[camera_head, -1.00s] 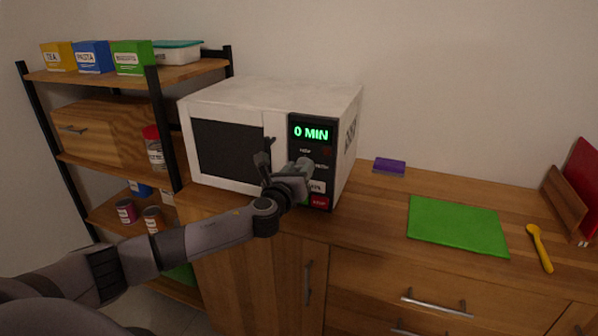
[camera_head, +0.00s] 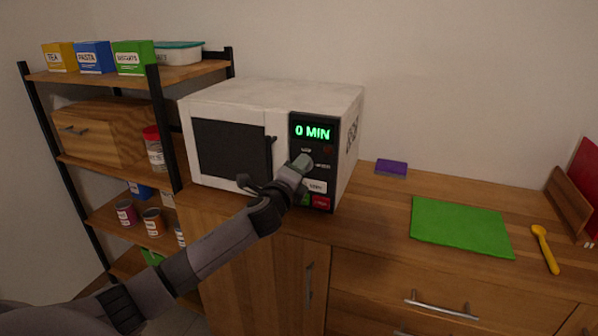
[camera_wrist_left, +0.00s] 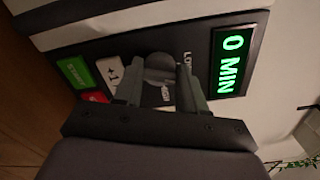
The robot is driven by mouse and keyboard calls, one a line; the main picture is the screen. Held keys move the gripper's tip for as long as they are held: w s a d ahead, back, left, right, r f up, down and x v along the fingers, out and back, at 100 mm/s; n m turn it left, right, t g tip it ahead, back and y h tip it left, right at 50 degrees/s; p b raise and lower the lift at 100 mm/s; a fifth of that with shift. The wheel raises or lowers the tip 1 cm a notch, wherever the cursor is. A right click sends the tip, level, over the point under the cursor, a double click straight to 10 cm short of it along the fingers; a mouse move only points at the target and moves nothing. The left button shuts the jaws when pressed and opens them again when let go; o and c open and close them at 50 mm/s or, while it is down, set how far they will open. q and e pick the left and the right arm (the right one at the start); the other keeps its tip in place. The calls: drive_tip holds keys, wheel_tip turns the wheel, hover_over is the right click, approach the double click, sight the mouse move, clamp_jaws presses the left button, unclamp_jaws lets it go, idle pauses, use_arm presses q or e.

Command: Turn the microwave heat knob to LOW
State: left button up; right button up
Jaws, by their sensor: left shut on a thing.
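The white microwave (camera_head: 230,100) stands on the wooden counter, and its display (camera_head: 312,132) reads 0 MIN in green. My left gripper (camera_head: 302,162) is at the control panel below the display. In the left wrist view, the fingers of my left gripper (camera_wrist_left: 162,90) are shut on the round grey heat knob (camera_wrist_left: 160,68), one on each side. A LOW label shows beside the knob; the other labels are partly hidden by the fingers. The knob's pointer direction cannot be made out. My right gripper is not in view.
Green, white +1 and red buttons (camera_wrist_left: 97,97) sit close beside the knob. A purple sponge (camera_head: 391,168), a green mat (camera_head: 461,227) and a yellow spoon (camera_head: 545,249) lie on the counter to the right. A shelf (camera_head: 110,155) with boxes and jars stands at the left.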

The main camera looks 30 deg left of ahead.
use_arm(q)
drive_tip(key=n, duration=0.4)
drive_tip(key=shift+f, duration=0.1)
drive_tip(key=shift+n, duration=0.3)
idle(0.4)
drive_tip(key=o, duration=1.1)
drive_tip(key=shift+c, duration=0.2)
drive_tip(key=v, duration=0.7)
drive_tip(key=shift+s, duration=0.1)
